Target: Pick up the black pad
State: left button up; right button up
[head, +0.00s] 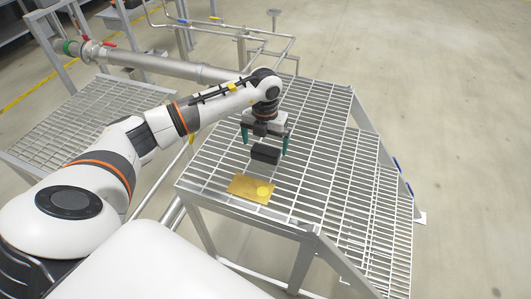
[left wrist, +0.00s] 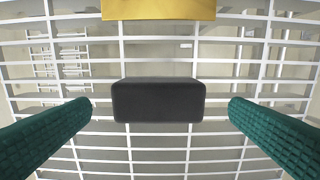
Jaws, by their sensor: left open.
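The black pad (head: 265,153) is a small dark block with rounded corners on the metal grating platform. In the left wrist view the black pad (left wrist: 158,100) lies in the middle, between the two green fingers. My left gripper (head: 265,142) is open and points down over the pad, with a finger on either side. In the left wrist view the open left gripper (left wrist: 159,112) shows clear gaps between each finger and the pad. I cannot tell how high the fingertips are above the grating. My right gripper is not in view.
A yellow plate (head: 245,188) with a round yellow piece lies on the grating (head: 320,180) in front of the pad; its edge (left wrist: 158,9) shows at the top of the wrist view. Pipes (head: 165,67) run behind left. The grating right of the pad is clear.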

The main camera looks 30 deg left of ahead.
aim_at(266, 149)
pick_arm(q)
notch_tip(266, 149, down, 4)
jog(key=shift+w+f, duration=0.1)
jog(key=shift+f, duration=0.05)
jog(key=c, duration=1)
